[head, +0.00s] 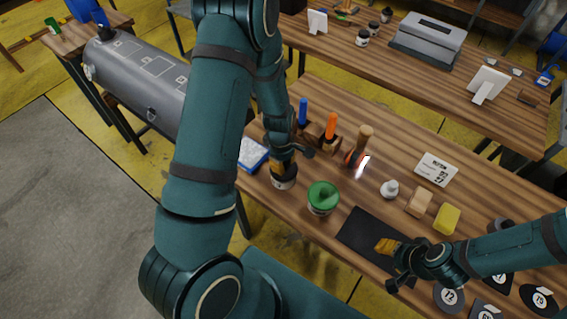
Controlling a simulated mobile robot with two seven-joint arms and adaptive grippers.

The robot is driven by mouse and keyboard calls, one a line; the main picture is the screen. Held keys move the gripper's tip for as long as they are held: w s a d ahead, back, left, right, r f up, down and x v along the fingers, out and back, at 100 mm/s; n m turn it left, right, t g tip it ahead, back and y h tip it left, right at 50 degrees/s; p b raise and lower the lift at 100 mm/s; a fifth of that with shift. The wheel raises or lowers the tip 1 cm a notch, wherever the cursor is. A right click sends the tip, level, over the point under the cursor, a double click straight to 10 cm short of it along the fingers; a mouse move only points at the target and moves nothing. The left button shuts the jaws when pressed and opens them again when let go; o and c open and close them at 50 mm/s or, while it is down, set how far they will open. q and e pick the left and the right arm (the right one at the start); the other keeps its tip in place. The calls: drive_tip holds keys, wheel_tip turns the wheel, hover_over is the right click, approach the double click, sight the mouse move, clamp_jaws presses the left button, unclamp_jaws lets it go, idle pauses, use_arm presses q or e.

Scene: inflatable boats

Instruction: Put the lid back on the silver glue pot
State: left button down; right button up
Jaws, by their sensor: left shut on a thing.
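My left gripper (283,169) points down over a small pale pot with a dark top (284,183), near the front edge of the table. It is shut on what looks like the pot's dark lid; its fingers and the arm hide part of it. I cannot tell whether the lid sits fully on the rim. Just right of it stands a pot with a green top (322,196). My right gripper (384,246) is low over a black mat (362,232), apart from the pots; whether its fingers are open is unclear.
Behind the pots stand tools with blue (303,111), orange (331,125) and wooden (365,138) handles. A yellow block (447,218), a tan block (419,203) and a white card (436,169) lie to the right. A grey boat tube (140,75) lies at left.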

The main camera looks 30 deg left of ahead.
idle(0.3)
use_arm(q)
drive_tip(key=shift+c, duration=1.6)
unclamp_jaws()
drive_tip(key=shift+r+p, duration=2.65)
drive_tip(key=shift+r, duration=0.85)
use_arm(e)
wheel_tip(320, 180, up, 5)
drive_tip(key=shift+r, duration=0.2)
use_arm(q)
drive_tip(key=shift+c, duration=0.3)
clamp_jaws()
